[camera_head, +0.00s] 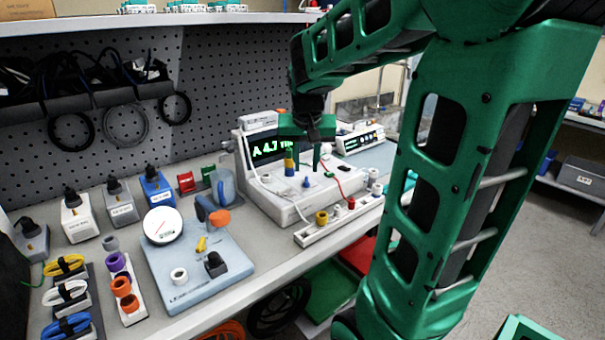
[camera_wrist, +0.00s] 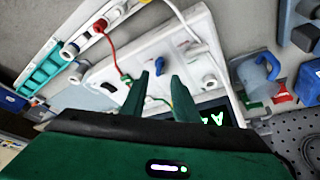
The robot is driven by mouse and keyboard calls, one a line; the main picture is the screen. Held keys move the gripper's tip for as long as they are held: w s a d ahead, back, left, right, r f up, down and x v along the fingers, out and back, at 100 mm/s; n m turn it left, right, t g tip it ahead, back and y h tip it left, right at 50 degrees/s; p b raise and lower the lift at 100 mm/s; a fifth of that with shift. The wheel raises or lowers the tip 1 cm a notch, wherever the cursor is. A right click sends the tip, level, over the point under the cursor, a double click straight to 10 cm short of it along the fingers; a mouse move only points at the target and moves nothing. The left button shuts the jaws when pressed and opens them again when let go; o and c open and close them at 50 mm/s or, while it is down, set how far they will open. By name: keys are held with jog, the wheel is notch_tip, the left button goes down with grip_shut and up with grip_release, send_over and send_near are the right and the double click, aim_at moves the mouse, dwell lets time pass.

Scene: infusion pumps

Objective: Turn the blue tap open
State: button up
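A small blue tap (camera_head: 305,182) sits on the sloping white top of the pump unit (camera_head: 272,205), below the green-lit display (camera_head: 271,149). In the wrist view the blue tap (camera_wrist: 159,66) shows just past the fingertips, in line with the gap between them. My gripper (camera_head: 304,160) hangs over the pump, fingers pointing down. In the wrist view my gripper (camera_wrist: 160,82) has its two green fingers apart with nothing held between them. The fingertips look apart from the tap; the exact height above it is hard to tell.
A white knob (camera_wrist: 211,83) stands near one finger. A white strip with coloured connectors (camera_head: 338,222) lies before the pump. A scale-like gauge (camera_head: 163,226) stands to the left.

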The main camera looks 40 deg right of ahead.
jog(key=v, duration=0.5)
jog(key=shift+r, duration=0.1)
dwell(0.4)
